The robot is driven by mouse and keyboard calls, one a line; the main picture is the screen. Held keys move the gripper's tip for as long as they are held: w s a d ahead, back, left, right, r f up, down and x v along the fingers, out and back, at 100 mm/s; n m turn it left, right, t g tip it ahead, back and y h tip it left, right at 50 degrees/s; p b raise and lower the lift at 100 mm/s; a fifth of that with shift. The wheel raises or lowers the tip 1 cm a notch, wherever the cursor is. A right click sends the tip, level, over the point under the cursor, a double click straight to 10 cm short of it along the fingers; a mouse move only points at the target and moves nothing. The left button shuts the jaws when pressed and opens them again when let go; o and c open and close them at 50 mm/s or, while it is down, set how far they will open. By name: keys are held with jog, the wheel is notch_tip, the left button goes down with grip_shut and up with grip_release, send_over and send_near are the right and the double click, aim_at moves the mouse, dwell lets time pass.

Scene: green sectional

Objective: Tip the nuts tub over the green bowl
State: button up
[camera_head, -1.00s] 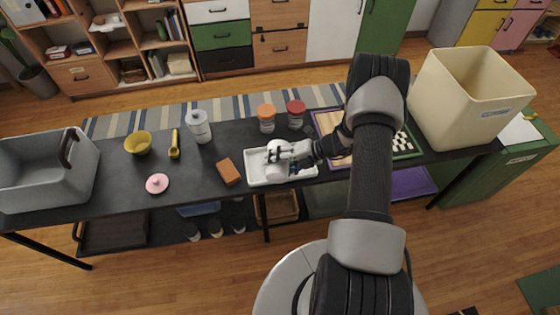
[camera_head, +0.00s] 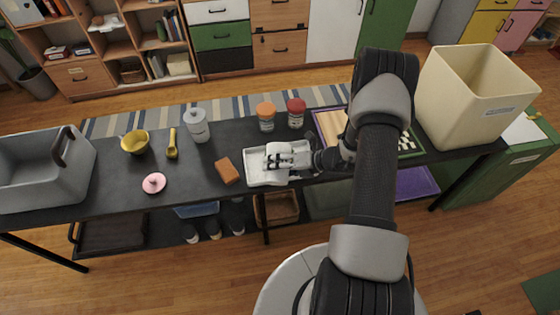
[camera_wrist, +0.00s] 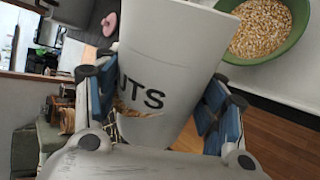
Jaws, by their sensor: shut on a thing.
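The nuts tub (camera_wrist: 150,65), white with the dark letters "UTS" showing, is between the two fingers of my gripper (camera_wrist: 155,98) in the wrist view. My gripper is shut on it and the tub looks tilted. Some nuts show low on the tub's side. The green bowl (camera_wrist: 262,28) is at the upper right of the wrist view, holding a heap of nuts, beyond the tub. In the head view my gripper (camera_head: 298,159) and the white tub are over the white tray (camera_head: 258,176). I cannot make out the green bowl there.
A brown block (camera_head: 227,170) lies just left of the tray. Jars with orange (camera_head: 266,112) and red (camera_head: 296,108) lids stand behind it. A pink lid (camera_head: 153,183), yellow bowl (camera_head: 135,142) and grey bin (camera_head: 40,170) are to the left. A cream bin (camera_head: 465,95) stands right.

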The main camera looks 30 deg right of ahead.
aim_at(277, 171)
jog(key=s+r+n+t+b, duration=0.1)
jog(key=b, duration=0.1)
jog(key=s+a+n+t+b, duration=0.1)
jog(key=b, duration=0.1)
jog(key=shift+r+t+h, duration=0.3)
jog(key=shift+r+h, duration=0.05)
jog(key=shift+h, duration=0.05)
jog(key=shift+s+a+r+n+t+b, duration=0.2)
jog(key=shift+r+n+t+b, duration=0.1)
jog(key=shift+b, duration=0.35)
jog(key=shift+s+r, duration=0.1)
jog(key=shift+r, duration=0.3)
jog(key=shift+n, duration=0.3)
jog(key=shift+s+a+t+b, duration=0.2)
jog(key=shift+t+b, duration=0.2)
jog(key=shift+b, duration=0.55)
jog(key=b, duration=0.1)
jog(key=s+n+t+b, duration=0.1)
jog(key=b, duration=0.1)
jog(key=shift+a+r+n, duration=0.25)
jog(key=shift+r+n, duration=0.05)
jog(key=b, duration=0.1)
jog(key=r+n+t+b, duration=0.1)
jog(key=b, duration=0.1)
jog(key=shift+s+a+r+t+h, duration=0.1)
jog(key=shift+s+a+t+h, duration=0.2)
jog(key=shift+s, duration=0.1)
jog(key=shift+s+r+n+t, duration=0.2)
jog(key=shift+r+n+t, duration=0.1)
jog(key=shift+r+n, duration=0.25)
